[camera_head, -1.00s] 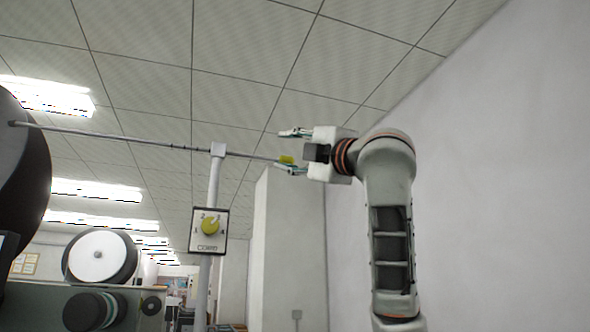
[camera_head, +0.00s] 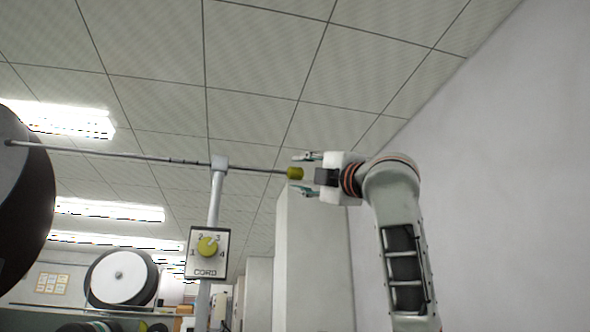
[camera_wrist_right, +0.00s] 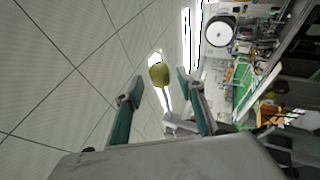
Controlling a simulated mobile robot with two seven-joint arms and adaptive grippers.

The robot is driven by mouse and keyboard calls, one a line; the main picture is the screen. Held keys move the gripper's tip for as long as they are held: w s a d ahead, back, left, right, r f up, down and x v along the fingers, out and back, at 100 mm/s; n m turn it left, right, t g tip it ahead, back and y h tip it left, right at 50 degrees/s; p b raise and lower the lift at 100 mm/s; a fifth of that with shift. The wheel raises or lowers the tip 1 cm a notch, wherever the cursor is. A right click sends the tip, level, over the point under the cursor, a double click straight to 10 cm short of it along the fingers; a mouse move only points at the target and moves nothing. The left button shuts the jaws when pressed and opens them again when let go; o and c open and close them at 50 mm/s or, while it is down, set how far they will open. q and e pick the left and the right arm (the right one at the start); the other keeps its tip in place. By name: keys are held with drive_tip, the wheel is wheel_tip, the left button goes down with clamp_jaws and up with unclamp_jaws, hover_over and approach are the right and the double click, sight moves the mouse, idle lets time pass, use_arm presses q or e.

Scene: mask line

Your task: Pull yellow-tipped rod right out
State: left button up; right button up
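The rod (camera_head: 130,154) runs nearly level from the dark roll at the left, over the top of a grey post, to its yellow tip (camera_head: 295,173) at the right. My right gripper (camera_head: 307,173) is open, and its two fingers point left at the yellow tip. In the right wrist view the yellow tip (camera_wrist_right: 159,75) lies ahead, in line with the gap between the open fingers (camera_wrist_right: 158,93). Whether the fingers reach around the tip is hard to tell; I see no contact.
The grey post (camera_head: 215,200) carries a box with a yellow dial marked CORD (camera_head: 207,252). A big dark roll (camera_head: 25,205) stands at the left, with a white-faced roll (camera_head: 122,278) behind. A pale column (camera_head: 310,260) and a wall are at the right.

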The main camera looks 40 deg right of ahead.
drive_tip(key=shift+p+x, duration=0.35)
drive_tip(key=shift+x, duration=0.85)
drive_tip(key=shift+w+d+r, duration=0.1)
drive_tip(key=shift+w+r, duration=0.05)
drive_tip(key=shift+w, duration=0.2)
clamp_jaws()
use_arm(q)
drive_tip(key=shift+s+a+f+y, duration=0.15)
drive_tip(key=shift+s+a+y, duration=0.2)
drive_tip(key=shift+a, duration=0.15)
